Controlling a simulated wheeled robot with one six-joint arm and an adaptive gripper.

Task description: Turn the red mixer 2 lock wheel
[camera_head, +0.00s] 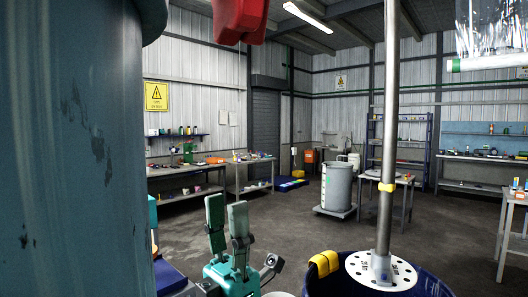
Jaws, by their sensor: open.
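A glossy red part (240,16) hangs at the top edge, right of the large blue-grey column (75,150). The frame cuts off its upper part; it may be the red lock wheel, but I cannot tell. My teal gripper (227,207) is at the bottom centre, with its two fingers pointing up. The fingers are apart and nothing shows between them. In the picture the gripper is well below the red part and not touching it.
A steel shaft (388,120) with a white holed disc (381,271) stands in a dark blue vat (438,289) at right, with a yellow clamp (325,263) on its rim. A grey drum (336,187) and workbenches stand behind. Open floor (290,220) lies between.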

